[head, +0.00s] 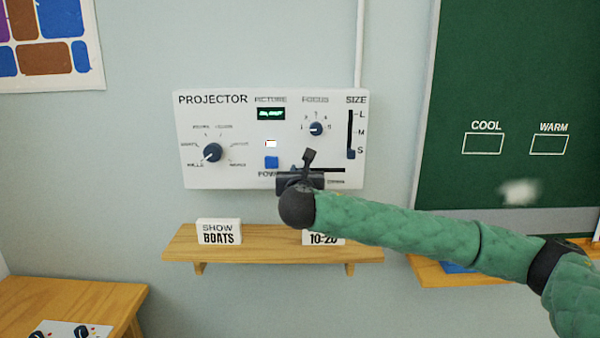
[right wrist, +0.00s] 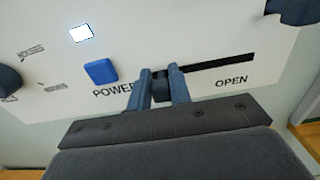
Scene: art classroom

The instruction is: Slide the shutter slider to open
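The white projector panel (head: 230,170) is mounted on the wall. Its shutter slider has a dark horizontal slot (head: 332,170), also seen in the right wrist view (right wrist: 220,64), with "OPEN" printed below its right end. My right gripper (head: 308,158) is at the panel and hides the slot's left part in the head view. In the right wrist view its two fingers (right wrist: 159,82) stand on either side of the dark slider knob (right wrist: 160,86) and appear shut on it. The knob is at the left end of the visible slot. My left gripper is not in view.
A blue power button (head: 271,162) is just left of the slider. A rotary dial (head: 212,153), a focus knob (head: 316,129) and a vertical size slider (head: 351,153) are on the panel. A wooden shelf (head: 270,256) with two cards is below.

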